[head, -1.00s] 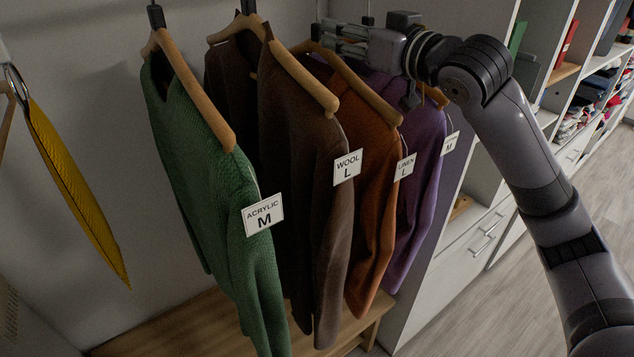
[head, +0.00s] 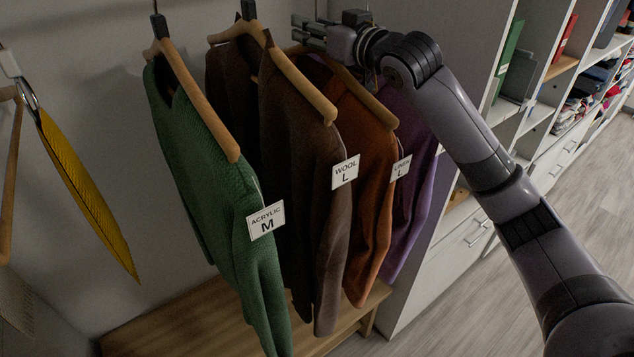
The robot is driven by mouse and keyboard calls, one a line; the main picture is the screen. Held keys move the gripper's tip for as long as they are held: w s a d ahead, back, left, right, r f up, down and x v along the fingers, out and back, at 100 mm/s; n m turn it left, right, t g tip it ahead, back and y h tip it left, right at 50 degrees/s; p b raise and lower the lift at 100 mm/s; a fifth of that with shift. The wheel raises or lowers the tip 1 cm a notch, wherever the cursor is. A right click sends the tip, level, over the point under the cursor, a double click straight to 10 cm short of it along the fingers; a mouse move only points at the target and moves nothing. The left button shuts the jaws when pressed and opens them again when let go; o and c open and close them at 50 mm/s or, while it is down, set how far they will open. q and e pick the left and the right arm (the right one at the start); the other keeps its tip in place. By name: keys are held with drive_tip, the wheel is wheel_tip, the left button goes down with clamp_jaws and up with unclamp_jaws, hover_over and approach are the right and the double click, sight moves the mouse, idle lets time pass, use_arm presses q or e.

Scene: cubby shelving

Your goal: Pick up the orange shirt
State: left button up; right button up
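The orange shirt (head: 363,153) hangs on a wooden hanger (head: 360,90) between a brown shirt (head: 302,170) and a purple shirt (head: 407,200). Its white tag (head: 401,167) reads LINEN L. My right gripper (head: 299,30) is at the top of the orange shirt's hanger, near the hook, with its fingers pointing left. The two fingers show a gap between them. I cannot tell whether they touch the hook, which is mostly hidden behind the gripper. My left gripper is not in view.
A green shirt (head: 215,180) hangs left of the brown one. A yellow item (head: 88,190) hangs at far left. A wooden bench (head: 190,325) stands below. White shelving (head: 470,245) runs along the right, with open floor beyond my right arm.

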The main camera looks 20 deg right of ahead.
clamp_jaws()
drive_tip(key=shift+r, duration=0.1)
idle(0.8)
